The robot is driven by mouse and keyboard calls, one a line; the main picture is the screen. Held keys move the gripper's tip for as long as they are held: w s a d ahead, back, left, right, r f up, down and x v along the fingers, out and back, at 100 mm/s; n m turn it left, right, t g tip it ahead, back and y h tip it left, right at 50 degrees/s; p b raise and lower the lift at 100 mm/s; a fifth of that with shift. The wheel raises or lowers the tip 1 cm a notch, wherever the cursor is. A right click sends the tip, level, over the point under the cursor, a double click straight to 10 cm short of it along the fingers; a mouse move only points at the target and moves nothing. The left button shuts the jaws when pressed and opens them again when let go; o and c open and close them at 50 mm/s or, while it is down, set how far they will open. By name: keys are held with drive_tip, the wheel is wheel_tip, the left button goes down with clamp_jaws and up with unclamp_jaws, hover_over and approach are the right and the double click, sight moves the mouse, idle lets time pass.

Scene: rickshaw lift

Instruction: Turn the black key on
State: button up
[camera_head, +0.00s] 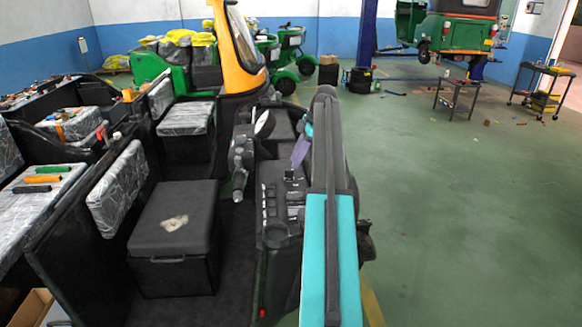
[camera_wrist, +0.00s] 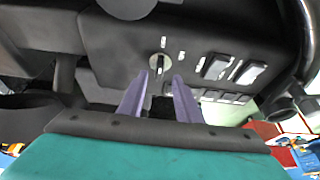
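The black key (camera_wrist: 159,66) sits in a round, light-rimmed switch on the dark dashboard in the wrist view. It looks roughly upright, leaning slightly. My gripper (camera_wrist: 161,77) is open, with its two purple fingers apart and pointing at the key, one toward each side of it. Nothing is between the fingers short of the key. I cannot tell whether the tips reach the key. In the head view my gripper (camera_head: 302,148) is above the dashboard (camera_head: 272,200), partly hidden by my arm; I cannot make out the key there.
A row of rectangular switches (camera_wrist: 218,67) lies right of the key. A dark curved bar (camera_wrist: 302,50) stands at the right edge of the wrist view. The handlebar (camera_head: 240,160) is left of the dashboard in the head view. Open green floor (camera_head: 450,210) lies to the right.

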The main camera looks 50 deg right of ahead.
sight(291, 170)
drive_tip(key=shift+p+x, duration=0.65)
drive_tip(key=shift+x, duration=1.95)
clamp_jaws()
drive_tip(key=shift+d, duration=0.15)
